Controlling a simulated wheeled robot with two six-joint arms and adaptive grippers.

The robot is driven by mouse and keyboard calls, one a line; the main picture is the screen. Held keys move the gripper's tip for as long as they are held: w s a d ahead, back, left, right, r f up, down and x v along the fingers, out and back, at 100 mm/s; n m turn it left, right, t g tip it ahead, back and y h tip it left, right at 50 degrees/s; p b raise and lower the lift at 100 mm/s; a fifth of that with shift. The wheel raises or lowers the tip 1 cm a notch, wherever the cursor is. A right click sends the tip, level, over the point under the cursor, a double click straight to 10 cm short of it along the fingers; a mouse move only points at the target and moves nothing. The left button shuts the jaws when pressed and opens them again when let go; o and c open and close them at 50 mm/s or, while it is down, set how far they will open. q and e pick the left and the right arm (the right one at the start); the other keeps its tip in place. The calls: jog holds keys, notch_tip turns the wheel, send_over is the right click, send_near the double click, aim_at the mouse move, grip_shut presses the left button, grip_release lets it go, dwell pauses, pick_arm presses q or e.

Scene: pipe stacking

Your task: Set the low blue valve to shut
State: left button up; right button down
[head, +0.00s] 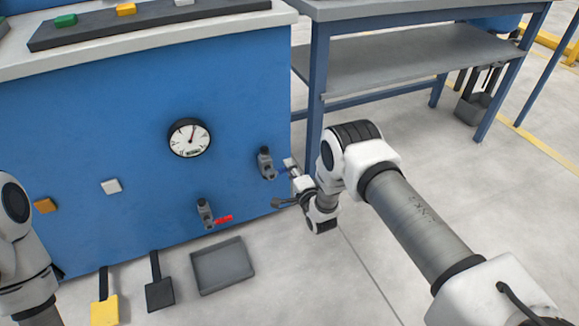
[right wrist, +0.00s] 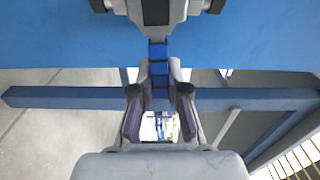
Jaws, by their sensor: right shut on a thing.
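The blue valve has a dark grey body (head: 265,164) on the lower right of the blue cabinet front. Its blue handle (right wrist: 158,50) runs from the valve body straight between my fingers in the right wrist view. My right gripper (head: 287,169) is at the valve's right side, shut on the blue handle; its fingers also show in the right wrist view (right wrist: 159,72). In the head view the handle points right and is mostly hidden by the gripper. My left arm shows at the left edge, but its gripper is out of view.
A second valve (head: 205,212) with a red handle (head: 222,219) pointing right sits lower left. A round gauge (head: 189,138) is above it. A grey tray (head: 222,266) lies on the floor. A grey-topped bench with a shelf (head: 400,68) stands right of the cabinet.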

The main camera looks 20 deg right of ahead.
jog(key=shift+f+m, duration=0.25)
jog(key=shift+m, duration=0.15)
jog(key=c, duration=1.1)
grip_release()
jog(key=shift+c, duration=0.2)
jog(key=shift+s, duration=0.15)
jog(key=s, duration=1.1)
jog(key=shift+s+d, duration=0.2)
jog(key=shift+s, duration=0.2)
